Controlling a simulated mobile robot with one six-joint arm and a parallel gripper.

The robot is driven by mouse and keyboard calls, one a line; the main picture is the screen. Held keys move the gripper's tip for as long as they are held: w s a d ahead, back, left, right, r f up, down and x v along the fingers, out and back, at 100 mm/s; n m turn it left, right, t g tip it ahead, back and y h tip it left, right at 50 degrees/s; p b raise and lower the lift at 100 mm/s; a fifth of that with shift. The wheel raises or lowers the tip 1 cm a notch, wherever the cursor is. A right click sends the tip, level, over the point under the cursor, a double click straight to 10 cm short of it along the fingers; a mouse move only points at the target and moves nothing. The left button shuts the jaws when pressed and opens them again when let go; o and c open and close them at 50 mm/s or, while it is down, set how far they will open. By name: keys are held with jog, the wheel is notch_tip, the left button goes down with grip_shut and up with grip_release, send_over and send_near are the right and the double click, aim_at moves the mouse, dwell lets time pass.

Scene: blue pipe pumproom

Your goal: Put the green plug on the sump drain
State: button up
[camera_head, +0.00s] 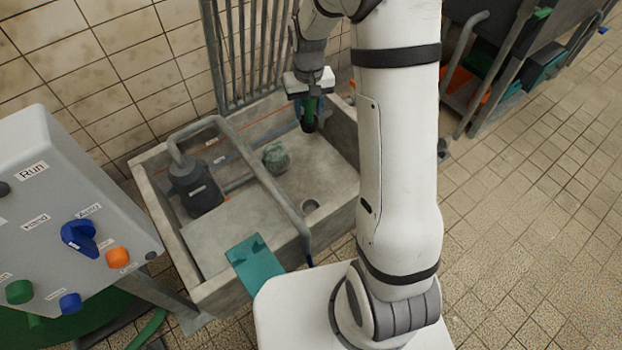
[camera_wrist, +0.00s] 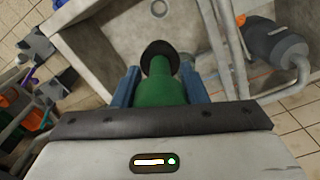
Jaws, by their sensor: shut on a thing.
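My gripper (camera_head: 309,98) is over the far right part of the concrete sump basin (camera_head: 240,277). It is shut on the green plug (camera_head: 309,111), whose dark end points down into the basin. In the wrist view my blue fingers (camera_wrist: 160,84) stand on either side of the green plug (camera_wrist: 160,93), with its black rim at the far end. The sump drain (camera_head: 310,206) is a round hole in the basin floor near the front right. It also shows in the wrist view (camera_wrist: 159,8), at the top edge, apart from the plug. The drain looks uncovered.
A grey pipe (camera_head: 262,165) arches over the basin from a dark pump (camera_head: 196,188). A greenish round lump (camera_head: 276,158) sits on the basin floor. A teal plate (camera_head: 256,264) lies over the front rim. A control box (camera_head: 70,215) stands at left; vertical bars (camera_head: 240,50) rise behind.

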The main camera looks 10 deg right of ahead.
jog(key=shift+w+d, duration=0.1)
jog(key=shift+w, duration=0.05)
jog(key=shift+w+f, duration=0.1)
jog(key=shift+f, duration=0.25)
jog(key=shift+n, duration=0.7)
jog(key=shift+s+f+b, duration=0.25)
jog(key=shift+f+b, duration=0.8)
jog(key=shift+f, duration=6.65)
jog(key=shift+s+f+b, duration=0.2)
jog(key=shift+f+b, duration=0.8)
jog(key=shift+f, duration=6.65)
jog(key=shift+s+f+b, duration=0.25)
jog(key=shift+f+b, duration=0.8)
jog(key=shift+f, duration=6.65)
jog(key=o, duration=1.1)
